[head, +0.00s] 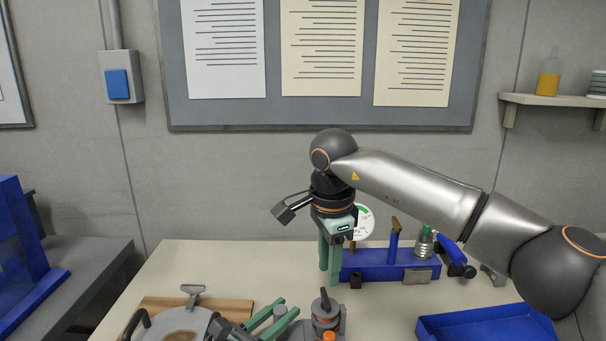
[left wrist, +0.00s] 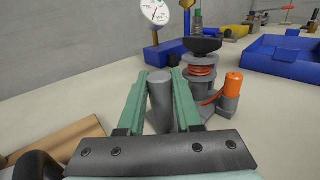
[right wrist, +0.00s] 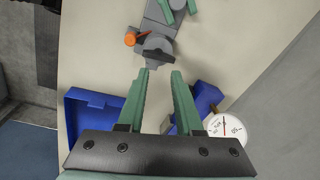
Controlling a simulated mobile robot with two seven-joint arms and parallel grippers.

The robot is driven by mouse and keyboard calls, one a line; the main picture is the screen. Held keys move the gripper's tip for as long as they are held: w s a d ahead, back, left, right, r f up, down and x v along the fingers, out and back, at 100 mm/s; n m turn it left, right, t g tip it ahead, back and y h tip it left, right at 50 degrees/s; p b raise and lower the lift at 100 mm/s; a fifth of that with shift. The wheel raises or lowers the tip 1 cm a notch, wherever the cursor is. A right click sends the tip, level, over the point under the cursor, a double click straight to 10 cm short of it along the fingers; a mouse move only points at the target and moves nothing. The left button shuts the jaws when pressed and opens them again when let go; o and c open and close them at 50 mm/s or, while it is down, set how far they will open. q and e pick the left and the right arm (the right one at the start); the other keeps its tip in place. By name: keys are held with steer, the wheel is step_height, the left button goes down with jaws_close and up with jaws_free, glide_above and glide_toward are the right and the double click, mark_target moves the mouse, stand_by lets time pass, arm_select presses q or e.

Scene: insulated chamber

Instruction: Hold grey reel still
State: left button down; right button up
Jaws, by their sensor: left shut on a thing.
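The grey reel (head: 325,315) stands on the bench at the bottom middle of the head view. In the left wrist view its red winding (left wrist: 202,72) sits under a black knob (left wrist: 203,45), beside an orange-capped post (left wrist: 233,85). My left gripper (head: 280,310) is shut on the reel's upright grey post (left wrist: 160,95), which shows between its fingers. Whether post and spool share one base is partly hidden. My right gripper (head: 329,270) points down above the reel. In the right wrist view its fingers (right wrist: 161,75) are open and empty, with the black knob (right wrist: 155,48) just beyond the tips.
A blue block (head: 385,266) with a dial gauge (head: 364,222) and upright tools stands behind the reel. A blue tray (head: 485,325) lies at the right. A round grey lidded thing (head: 175,326) and a wooden board (head: 150,306) lie at the left. Bench between is clear.

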mark_target(326, 297)
steer(key=m, duration=0.5)
steer(key=shift+s, duration=0.2)
steer(key=m, duration=0.3)
steer(key=m+t, duration=0.1)
steer(key=m, duration=0.1)
steer(key=shift+s+r, duration=0.1)
steer(key=shift+s, duration=0.15)
steer(key=m, duration=0.5)
steer(key=shift+s+d+t+y, duration=0.1)
steer(key=shift+s+t+y, duration=0.2)
steer(key=shift+w+f+m, duration=0.2)
steer(key=shift+f+m, duration=0.65)
steer(key=shift+f, duration=0.2)
steer(key=shift+w+f+m, duration=0.25)
steer(key=shift+f+m, duration=0.65)
steer(key=shift+f, duration=0.15)
steer(key=shift+w+f+m, duration=0.2)
steer(key=shift+f+m, duration=0.65)
steer(key=shift+f, duration=0.2)
jaws_close()
